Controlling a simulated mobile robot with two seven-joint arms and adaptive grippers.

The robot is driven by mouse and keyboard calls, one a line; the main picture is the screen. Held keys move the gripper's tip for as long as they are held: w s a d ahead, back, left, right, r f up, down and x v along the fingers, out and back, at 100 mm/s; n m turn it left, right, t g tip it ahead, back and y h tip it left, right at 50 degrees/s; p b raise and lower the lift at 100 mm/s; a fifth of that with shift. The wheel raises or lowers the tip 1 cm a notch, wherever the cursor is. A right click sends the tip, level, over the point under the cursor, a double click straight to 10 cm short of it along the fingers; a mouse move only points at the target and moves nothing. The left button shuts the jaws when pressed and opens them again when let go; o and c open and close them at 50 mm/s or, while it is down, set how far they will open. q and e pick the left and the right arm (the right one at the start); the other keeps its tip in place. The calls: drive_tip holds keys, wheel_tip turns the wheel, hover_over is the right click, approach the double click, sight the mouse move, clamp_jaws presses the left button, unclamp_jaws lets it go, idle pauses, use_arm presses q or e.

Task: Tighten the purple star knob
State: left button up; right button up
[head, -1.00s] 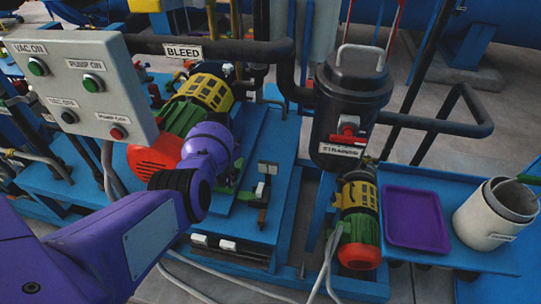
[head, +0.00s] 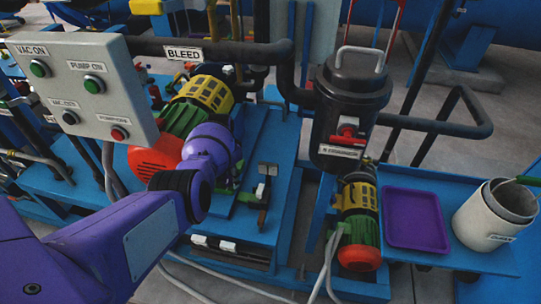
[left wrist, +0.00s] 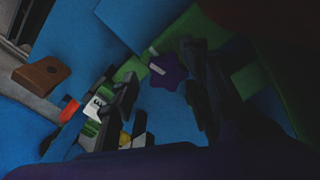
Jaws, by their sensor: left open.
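The purple star knob (left wrist: 168,72) shows in the left wrist view, beside green metal parts over a blue surface. A short pale bar lies across its upper left side. My left gripper (left wrist: 163,84) is open, with one dark finger on each side of the knob. The knob appears between the fingers, with visible gaps; I cannot tell how far off it is in depth. In the head view my purple left wrist hides the knob and most of the gripper. My right gripper is in neither view.
A control panel (head: 83,88) with buttons stands at the left. A yellow-and-green motor (head: 203,92) is just behind my left wrist. A black strainer vessel (head: 350,105), a purple tray (head: 416,218) and a white bucket (head: 488,222) are to the right.

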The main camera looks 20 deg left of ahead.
sight(230, 180)
use_arm(q)
drive_tip(key=shift+a+r, duration=0.15)
drive_tip(key=shift+r, duration=0.2)
wheel_tip(230, 180, up, 11)
drive_tip(key=shift+d, duration=0.2)
drive_tip(key=shift+r, duration=0.15)
drive_tip(key=shift+c, duration=0.2)
